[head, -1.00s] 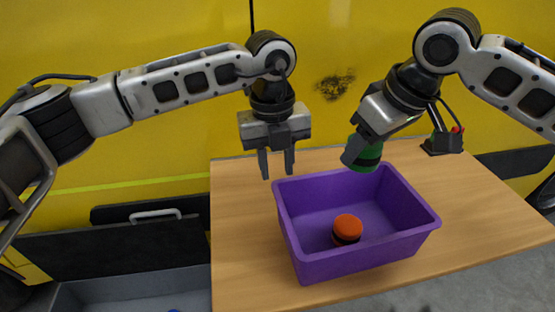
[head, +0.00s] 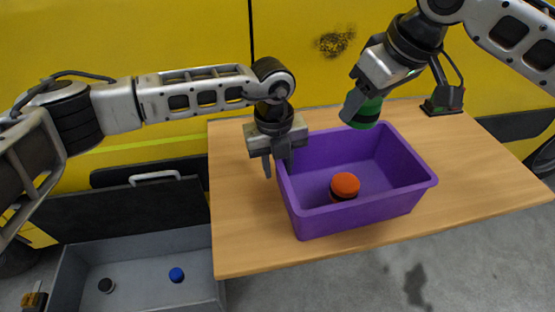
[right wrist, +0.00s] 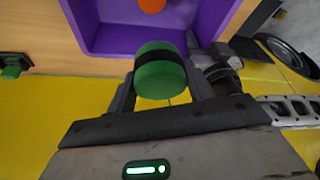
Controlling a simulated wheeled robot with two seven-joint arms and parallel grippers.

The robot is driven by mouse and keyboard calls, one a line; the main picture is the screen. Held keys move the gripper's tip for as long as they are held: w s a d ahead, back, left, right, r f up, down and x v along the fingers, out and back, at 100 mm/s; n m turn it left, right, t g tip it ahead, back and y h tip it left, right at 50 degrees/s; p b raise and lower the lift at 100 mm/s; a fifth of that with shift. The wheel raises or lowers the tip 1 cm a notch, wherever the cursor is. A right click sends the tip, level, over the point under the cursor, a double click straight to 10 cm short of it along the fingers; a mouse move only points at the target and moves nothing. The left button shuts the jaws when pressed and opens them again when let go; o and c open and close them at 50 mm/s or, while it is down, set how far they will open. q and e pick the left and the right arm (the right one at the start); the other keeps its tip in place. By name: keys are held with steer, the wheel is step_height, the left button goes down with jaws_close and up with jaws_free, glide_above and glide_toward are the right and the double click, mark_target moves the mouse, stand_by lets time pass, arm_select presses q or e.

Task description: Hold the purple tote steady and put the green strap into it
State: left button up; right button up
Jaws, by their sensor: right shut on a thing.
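The purple tote (head: 420,190) stands on the wooden table, with an orange roll with a dark band (head: 344,186) inside it. The green strap (head: 367,112) is a green roll with a black band. My right gripper (head: 355,105) is shut on it and holds it above the tote's far rim. In the right wrist view the strap (right wrist: 160,80) sits between the fingers, with the tote (right wrist: 120,38) beyond it. My left gripper (head: 277,163) points down at the tote's left rim, its fingers apart. Whether they straddle or touch the rim is unclear.
The wooden table (head: 235,220) is clear left of the tote. A dark stand (head: 443,101) is at the back right. A grey open bin (head: 140,243) at lower left holds a black and a blue round thing (head: 177,275). A yellow wall (head: 150,40) is behind.

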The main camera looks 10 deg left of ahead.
arm_select(q)
jaws_close()
arm_select(e)
steer(key=shift+f, duration=6.5)
steer(key=o, duration=1.2)
steer(key=v, duration=1.2)
steer(key=shift+d, duration=0.1)
arm_select(q)
jaws_free()
